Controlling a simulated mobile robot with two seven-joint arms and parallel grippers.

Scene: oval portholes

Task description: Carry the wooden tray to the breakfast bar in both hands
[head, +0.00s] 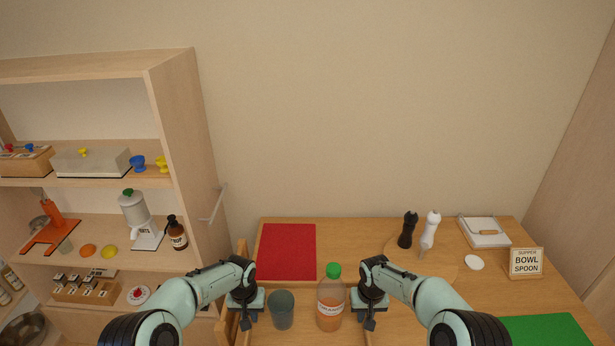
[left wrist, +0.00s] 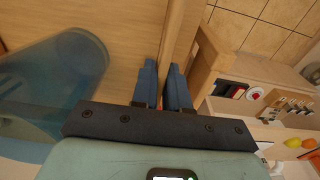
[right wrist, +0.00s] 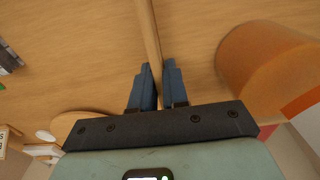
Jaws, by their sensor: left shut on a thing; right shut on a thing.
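The wooden tray (head: 262,336) is at the bottom of the head view, partly cut off by the frame edge. A blue-grey glass (head: 281,310) and a green-capped bottle of orange drink (head: 329,303) stand upright on it. My left gripper (head: 246,318) is shut on the tray's left wall, which runs between its fingers (left wrist: 164,85) in the left wrist view. My right gripper (head: 370,318) is shut on the right wall, seen between its fingers (right wrist: 157,85) in the right wrist view. A wooden counter (head: 360,240), perhaps the breakfast bar, lies ahead along the wall.
A red mat (head: 287,250) lies at the counter's left end. A round board (head: 435,266) with dark and white mills, a white box (head: 485,231), a sign (head: 525,263) and a green mat (head: 545,330) are to the right. A shelf unit (head: 185,130) stands left.

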